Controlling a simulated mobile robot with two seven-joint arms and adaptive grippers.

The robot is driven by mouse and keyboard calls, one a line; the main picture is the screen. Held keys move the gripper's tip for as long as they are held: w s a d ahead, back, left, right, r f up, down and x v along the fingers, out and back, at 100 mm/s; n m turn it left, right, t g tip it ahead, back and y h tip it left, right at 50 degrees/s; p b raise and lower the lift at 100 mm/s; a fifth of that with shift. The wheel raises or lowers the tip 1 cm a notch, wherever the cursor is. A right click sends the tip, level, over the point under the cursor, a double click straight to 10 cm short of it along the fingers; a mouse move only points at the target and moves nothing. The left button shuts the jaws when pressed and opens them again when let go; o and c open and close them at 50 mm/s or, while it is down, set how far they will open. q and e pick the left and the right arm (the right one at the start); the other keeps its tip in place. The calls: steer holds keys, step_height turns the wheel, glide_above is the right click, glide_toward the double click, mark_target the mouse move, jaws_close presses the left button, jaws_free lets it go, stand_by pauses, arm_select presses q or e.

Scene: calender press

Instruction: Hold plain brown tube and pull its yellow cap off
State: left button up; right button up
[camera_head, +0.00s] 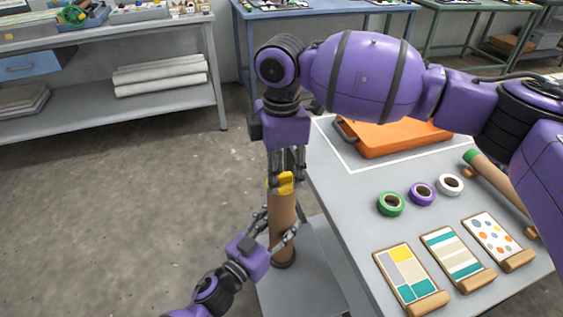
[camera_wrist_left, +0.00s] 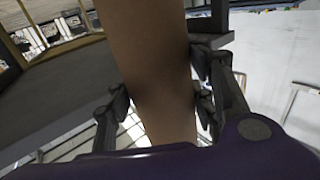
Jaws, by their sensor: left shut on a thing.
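The plain brown tube (camera_head: 282,228) stands upright on a low grey stand left of the table. Its yellow cap (camera_head: 286,187) is on the upper end. My left gripper (camera_head: 275,232) is shut on the tube from the lower left. In the left wrist view, the tube (camera_wrist_left: 157,75) passes between the left gripper's fingers (camera_wrist_left: 160,105). My right gripper (camera_head: 288,172) points down from above, with its fingertips at the yellow cap. The fingers partly overlap the cap, and I cannot tell whether they are closed on it.
The grey table (camera_head: 360,215) holds an orange tray (camera_head: 400,138), a green, a purple and a white roll, and three patterned sample boards. Another brown tube with a green end (camera_head: 495,180) lies at the right. A shelf (camera_head: 110,115) stands back left. The floor at left is clear.

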mark_target(282, 175)
jaws_close()
steer(key=c, duration=0.6)
jaws_free()
steer(key=shift+c, duration=0.2)
jaws_close()
steer(key=shift+r, duration=0.15)
steer(key=shift+r, duration=2.2)
